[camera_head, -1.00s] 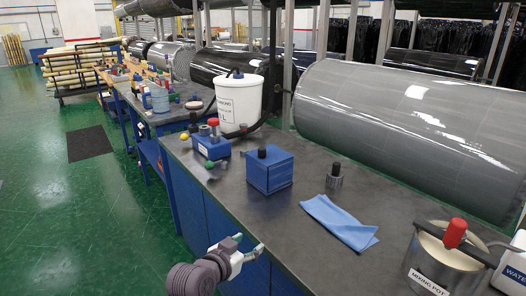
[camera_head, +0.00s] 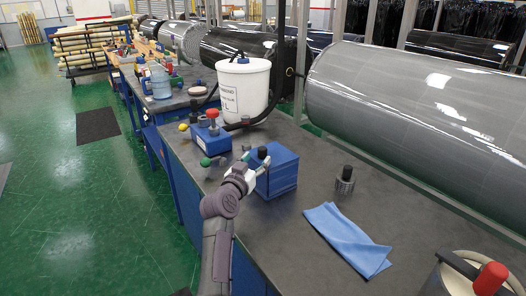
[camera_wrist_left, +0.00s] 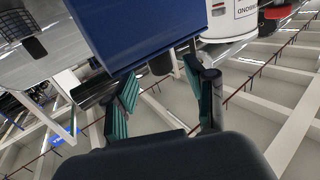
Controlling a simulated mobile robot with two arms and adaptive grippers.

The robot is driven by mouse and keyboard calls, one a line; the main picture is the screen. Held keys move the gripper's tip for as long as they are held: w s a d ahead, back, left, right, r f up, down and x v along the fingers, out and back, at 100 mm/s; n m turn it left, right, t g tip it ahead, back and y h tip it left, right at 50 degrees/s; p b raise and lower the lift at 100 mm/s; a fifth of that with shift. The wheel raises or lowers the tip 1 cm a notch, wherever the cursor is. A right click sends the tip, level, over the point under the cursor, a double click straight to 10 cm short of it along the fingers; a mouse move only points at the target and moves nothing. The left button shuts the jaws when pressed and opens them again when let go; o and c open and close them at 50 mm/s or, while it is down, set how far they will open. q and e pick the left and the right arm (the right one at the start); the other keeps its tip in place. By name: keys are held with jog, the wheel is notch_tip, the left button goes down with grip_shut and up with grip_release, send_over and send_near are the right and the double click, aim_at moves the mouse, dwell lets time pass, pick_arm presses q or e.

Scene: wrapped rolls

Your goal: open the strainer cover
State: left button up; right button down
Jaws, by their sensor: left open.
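A blue box (camera_head: 281,174) with a black knob (camera_head: 263,153) on top stands near the front edge of the bench; no label names it as the strainer. My left gripper (camera_head: 253,165) is open and empty at the left side of this box, close to the knob. In the left wrist view the box (camera_wrist_left: 150,28) fills the top, and its knob (camera_wrist_left: 160,63) shows between the open fingers (camera_wrist_left: 160,74), just beyond their tips. I cannot tell whether a finger touches the knob. My right gripper is not in view.
A blue block with a red knob (camera_head: 211,137) and a white bucket (camera_head: 243,88) stand behind the box. A small metal cylinder (camera_head: 345,182), a blue cloth (camera_head: 347,238) and a pot with a red handle (camera_head: 466,273) are to the right. Bare bench lies between.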

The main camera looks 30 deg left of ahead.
aim_at(261, 154)
pick_arm(q)
jog(key=w, duration=0.4)
jog(key=shift+w+a, duration=0.15)
jog(key=shift+a, duration=0.25)
jog(key=shift+w+a, duration=0.1)
jog(key=shift+w, duration=0.55)
jog(key=shift+c, duration=0.7)
jog(key=c, duration=0.8)
grip_shut()
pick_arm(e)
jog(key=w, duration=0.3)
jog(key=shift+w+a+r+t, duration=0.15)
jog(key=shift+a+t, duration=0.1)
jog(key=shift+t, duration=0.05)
